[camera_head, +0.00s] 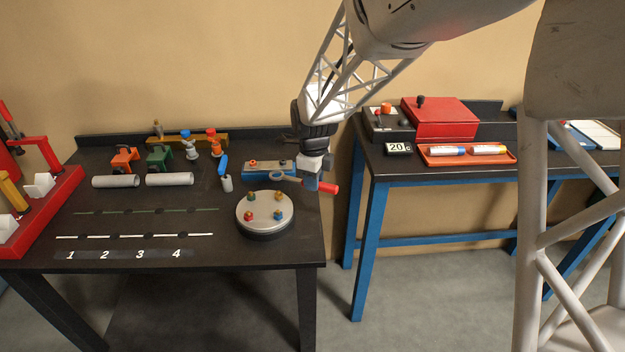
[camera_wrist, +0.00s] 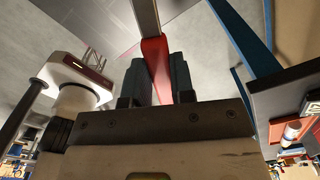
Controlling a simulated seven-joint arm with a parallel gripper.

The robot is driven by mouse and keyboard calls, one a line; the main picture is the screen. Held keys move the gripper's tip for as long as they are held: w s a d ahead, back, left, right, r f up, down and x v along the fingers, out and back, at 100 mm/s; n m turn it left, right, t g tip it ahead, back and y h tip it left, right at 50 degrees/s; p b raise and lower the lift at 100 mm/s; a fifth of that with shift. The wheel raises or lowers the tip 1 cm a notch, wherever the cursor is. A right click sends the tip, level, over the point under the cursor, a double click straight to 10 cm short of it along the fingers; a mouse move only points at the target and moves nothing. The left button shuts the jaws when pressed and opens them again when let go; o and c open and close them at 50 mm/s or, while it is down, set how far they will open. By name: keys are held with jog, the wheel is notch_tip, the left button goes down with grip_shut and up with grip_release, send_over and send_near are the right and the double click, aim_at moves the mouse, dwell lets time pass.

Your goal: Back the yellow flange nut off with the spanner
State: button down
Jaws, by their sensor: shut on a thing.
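My gripper (camera_head: 314,180) is shut on the red handle of the spanner (camera_head: 328,187), right of and above the round plate. In the wrist view, the red handle (camera_wrist: 156,62) sits between the jaws (camera_wrist: 158,80), with the grey shank running up out of frame. The round silver plate (camera_head: 264,223) carries several small coloured nuts. Exact colours are hard to tell.
A blue block with an orange knob (camera_head: 254,162) stands behind the plate. Grey pipes (camera_head: 168,179), clamps (camera_head: 160,157) and a blue-handled tool (camera_head: 225,172) lie to the left. A second table with a red box (camera_head: 440,118) and orange tray (camera_head: 470,162) stands right, across a gap.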

jog(key=shift+f, duration=0.2)
jog(key=shift+f, duration=2.2)
jog(key=shift+f, duration=1.3)
dwell(0.5)
jog(key=shift+w+d+n, duration=0.2)
jog(key=shift+w+n, duration=0.3)
jog(key=shift+n, duration=0.05)
jog(key=shift+w+d+n, duration=0.2)
jog(key=shift+w+n, duration=0.3)
jog(key=shift+n, duration=0.05)
jog(key=shift+w, duration=0.1)
jog(key=shift+w+d+n, duration=0.1)
jog(key=shift+w+n, duration=0.85)
jog(key=shift+n, duration=0.25)
